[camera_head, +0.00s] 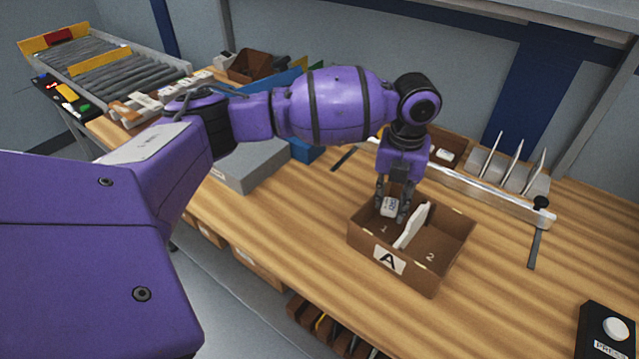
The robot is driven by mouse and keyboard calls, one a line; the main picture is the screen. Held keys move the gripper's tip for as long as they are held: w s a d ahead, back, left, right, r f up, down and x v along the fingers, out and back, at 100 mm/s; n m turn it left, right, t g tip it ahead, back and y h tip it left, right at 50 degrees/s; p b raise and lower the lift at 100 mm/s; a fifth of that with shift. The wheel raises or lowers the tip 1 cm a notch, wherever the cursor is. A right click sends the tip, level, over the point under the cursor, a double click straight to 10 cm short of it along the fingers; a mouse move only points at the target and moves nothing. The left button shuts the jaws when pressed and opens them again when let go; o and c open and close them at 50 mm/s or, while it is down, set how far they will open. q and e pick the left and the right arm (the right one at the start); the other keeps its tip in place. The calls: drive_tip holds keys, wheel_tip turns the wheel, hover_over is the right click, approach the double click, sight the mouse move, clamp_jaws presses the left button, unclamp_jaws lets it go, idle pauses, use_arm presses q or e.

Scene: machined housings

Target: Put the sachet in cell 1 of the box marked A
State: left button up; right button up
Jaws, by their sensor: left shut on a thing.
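The brown box marked A (391,262) stands on the wooden table, split by a white divider (411,226) into cell 1 on the left and cell 2 on the right. My left gripper (391,207) points down over cell 1. It is shut on the small white sachet (389,206), which has dark print on it. The sachet is at or just above the level of the box's rim; I cannot tell if it touches the box. Cell 2 looks empty. My right gripper is not in view.
A metal rail (480,197) runs behind the box, with a rack of upright dividers (510,168) beyond it. A grey box (247,165) stands to the left. A black push-button unit (607,331) is at the front right. The table right of the box is clear.

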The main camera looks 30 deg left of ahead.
sight(385, 229)
use_arm(q)
drive_tip(key=shift+f, duration=3.4)
drive_tip(key=shift+f, duration=0.15)
drive_tip(key=o, duration=0.6)
drive_tip(key=shift+o, duration=0.2)
wheel_tip(385, 229, up, 12)
drive_tip(key=shift+r, duration=0.2)
